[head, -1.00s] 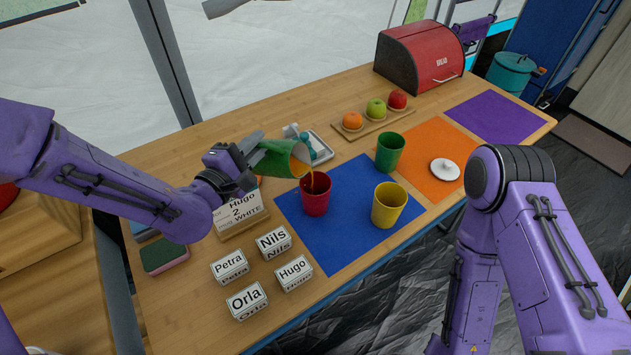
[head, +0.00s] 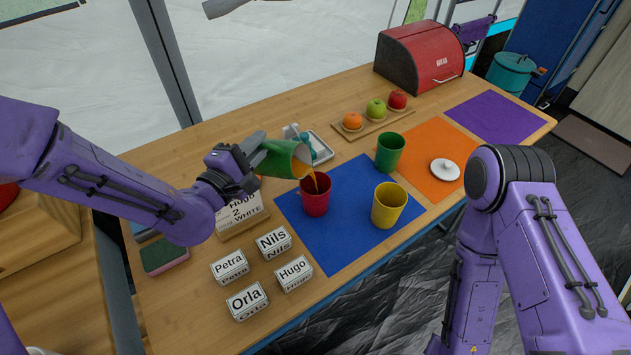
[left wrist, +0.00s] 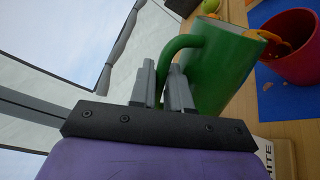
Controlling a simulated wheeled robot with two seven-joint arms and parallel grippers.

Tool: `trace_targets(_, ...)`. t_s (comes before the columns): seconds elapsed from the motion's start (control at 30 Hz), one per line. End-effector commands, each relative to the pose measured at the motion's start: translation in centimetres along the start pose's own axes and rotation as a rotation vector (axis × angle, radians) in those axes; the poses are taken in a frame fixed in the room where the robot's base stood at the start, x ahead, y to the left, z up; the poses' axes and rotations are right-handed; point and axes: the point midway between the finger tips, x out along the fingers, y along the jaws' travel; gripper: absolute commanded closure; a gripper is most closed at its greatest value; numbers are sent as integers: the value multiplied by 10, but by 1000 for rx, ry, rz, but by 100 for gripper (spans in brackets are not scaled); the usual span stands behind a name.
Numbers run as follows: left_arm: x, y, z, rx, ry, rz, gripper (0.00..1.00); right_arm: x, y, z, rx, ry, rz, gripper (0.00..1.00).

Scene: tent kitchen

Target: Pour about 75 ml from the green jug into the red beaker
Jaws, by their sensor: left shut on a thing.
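The green jug (head: 281,158) is tipped to the right above the blue mat's left part, its mouth facing the red beaker (head: 316,196). An orange stream runs from the jug's lip down into the beaker, which stands upright on the blue mat (head: 345,245). My left gripper (head: 243,165) is shut on the jug's handle. In the left wrist view the fingers (left wrist: 165,88) close on the green handle (left wrist: 183,45), with the red beaker (left wrist: 295,50) beyond. The level inside the beaker cannot be read. My right gripper is out of view; its arm shows at the right.
A yellow cup (head: 388,208) stands on the blue mat and a green cup (head: 390,152) behind it. Name blocks (head: 248,300) stand at the front left. A fruit board (head: 372,122) and red bread box (head: 418,58) are at the back. A white lid (head: 445,169) lies on the orange mat.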

Motion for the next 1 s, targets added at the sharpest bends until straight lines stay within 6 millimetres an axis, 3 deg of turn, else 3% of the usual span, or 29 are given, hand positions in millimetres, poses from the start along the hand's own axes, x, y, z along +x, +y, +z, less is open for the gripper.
trace_targets(1.0,0,2,7,42,1,12,100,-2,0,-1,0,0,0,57)
